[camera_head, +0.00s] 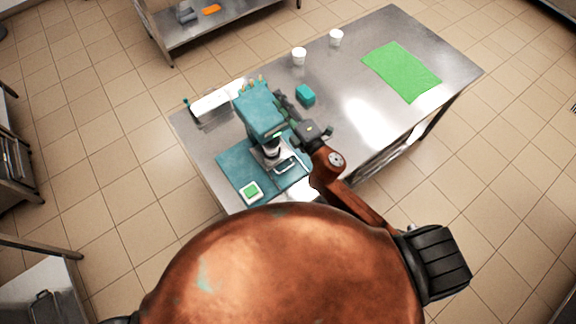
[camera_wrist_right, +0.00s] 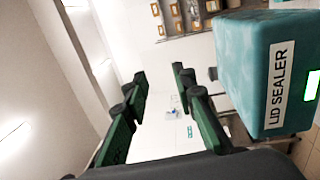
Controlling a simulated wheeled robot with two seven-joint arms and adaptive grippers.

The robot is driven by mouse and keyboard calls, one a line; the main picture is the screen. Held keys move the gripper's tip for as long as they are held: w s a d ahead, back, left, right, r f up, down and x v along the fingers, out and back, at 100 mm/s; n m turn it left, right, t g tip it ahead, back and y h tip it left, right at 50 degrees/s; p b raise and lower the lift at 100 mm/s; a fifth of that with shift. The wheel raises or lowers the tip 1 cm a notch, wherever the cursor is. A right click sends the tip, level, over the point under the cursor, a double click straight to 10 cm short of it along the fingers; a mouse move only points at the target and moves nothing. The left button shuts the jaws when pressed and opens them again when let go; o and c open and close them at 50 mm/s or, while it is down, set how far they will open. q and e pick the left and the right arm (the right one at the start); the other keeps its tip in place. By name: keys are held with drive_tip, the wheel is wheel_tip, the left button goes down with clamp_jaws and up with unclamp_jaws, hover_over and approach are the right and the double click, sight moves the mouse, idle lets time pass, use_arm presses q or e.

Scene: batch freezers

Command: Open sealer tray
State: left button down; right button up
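The teal lid sealer (camera_head: 262,112) stands on a teal base (camera_head: 235,168) at the left end of the steel table. Its metal tray part, with a loop-like handle (camera_head: 287,166), shows low at the front, below the head. My right gripper (camera_head: 284,102) is beside the sealer's upper body, on its right. In the right wrist view the gripper's green fingers (camera_wrist_right: 160,74) are apart with nothing between them. The sealer body with its "LID SEALER" label (camera_wrist_right: 280,85) fills the right side there. My left gripper is not in view.
The steel table (camera_head: 350,110) holds a teal block (camera_head: 306,95), two white cups (camera_head: 299,56) (camera_head: 336,37) and a green mat (camera_head: 402,70). A white box-like item (camera_head: 216,102) lies behind the sealer. A green-topped white square (camera_head: 251,191) sits at the base's front.

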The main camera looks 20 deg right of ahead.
drive_tip(key=s+a+r+n+g+y, duration=0.25)
drive_tip(key=a+n+y, duration=0.25)
drive_tip(key=a+n, duration=0.3)
drive_tip(key=s+a+r+n+g+y, duration=0.1)
drive_tip(key=s+a+n+g+y, duration=0.3)
drive_tip(key=a+n, duration=0.45)
drive_tip(key=s+a+f+n+g+y, duration=0.1)
drive_tip(key=s+a+f+n+g, duration=0.2)
drive_tip(key=a+f+n+g, duration=0.25)
drive_tip(key=n+g+h, duration=0.4)
drive_tip(key=n+h, duration=1.1)
approach(288, 168)
drive_tip(key=f, duration=0.2)
drive_tip(key=f+p, duration=0.1)
drive_tip(key=f, duration=0.1)
drive_tip(key=w+f+p, duration=0.1)
drive_tip(key=f, duration=0.1)
drive_tip(key=shift+w+a+f, duration=0.1)
drive_tip(key=shift+a, duration=0.25)
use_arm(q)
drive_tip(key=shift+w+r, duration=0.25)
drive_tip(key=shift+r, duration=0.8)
use_arm(e)
drive_tip(key=shift+w+f, duration=0.1)
drive_tip(key=shift+f, duration=0.5)
